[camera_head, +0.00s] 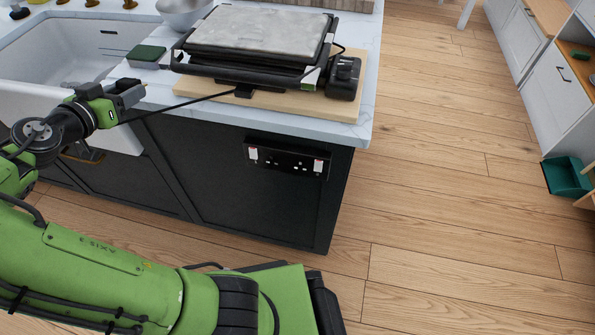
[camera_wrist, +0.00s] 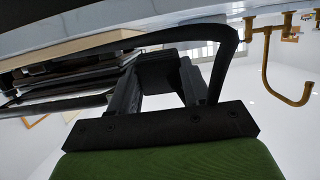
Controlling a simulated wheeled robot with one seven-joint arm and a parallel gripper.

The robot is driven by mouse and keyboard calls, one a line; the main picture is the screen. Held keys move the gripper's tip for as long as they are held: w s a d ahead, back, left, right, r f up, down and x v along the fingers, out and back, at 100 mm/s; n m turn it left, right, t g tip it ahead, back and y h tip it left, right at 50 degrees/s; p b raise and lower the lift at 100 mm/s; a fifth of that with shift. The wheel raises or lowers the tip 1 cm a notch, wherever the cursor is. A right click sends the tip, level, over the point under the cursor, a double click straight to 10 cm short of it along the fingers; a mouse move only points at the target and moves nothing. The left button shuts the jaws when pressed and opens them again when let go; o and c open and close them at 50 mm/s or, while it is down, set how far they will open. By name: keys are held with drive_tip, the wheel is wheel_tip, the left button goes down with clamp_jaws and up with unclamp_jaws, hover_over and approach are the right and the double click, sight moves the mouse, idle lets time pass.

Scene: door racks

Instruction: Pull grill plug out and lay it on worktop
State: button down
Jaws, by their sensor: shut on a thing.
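The grill (camera_head: 258,38) is a dark contact grill with a grey lid, standing on a wooden board on the worktop (camera_head: 335,132). My gripper (camera_head: 128,93) is left of it, beside the worktop's front edge near the sink. In the wrist view my gripper (camera_wrist: 160,85) is shut on the black plug (camera_wrist: 157,68), which is partly hidden between the fingers. The black cable (camera_head: 180,105) runs from the grill over the edge towards my gripper. It bends in a loop in the wrist view (camera_wrist: 230,60). The double socket (camera_head: 286,160) on the island's end panel has no plug in it.
A sink (camera_head: 70,55) lies left of the grill. A green-topped block (camera_head: 148,53) and a metal bowl (camera_head: 183,12) stand near the grill. A brass hook-shaped fitting (camera_wrist: 290,85) is at the right in the wrist view. Open floor lies right of the island.

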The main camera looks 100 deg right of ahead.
hover_over(161, 86)
drive_tip(key=shift+b, duration=0.3)
idle(0.7)
drive_tip(key=shift+f+b, duration=1)
drive_tip(key=shift+f, duration=0.75)
drive_tip(key=shift+c, duration=2.1)
unclamp_jaws()
drive_tip(key=shift+a, duration=0.1)
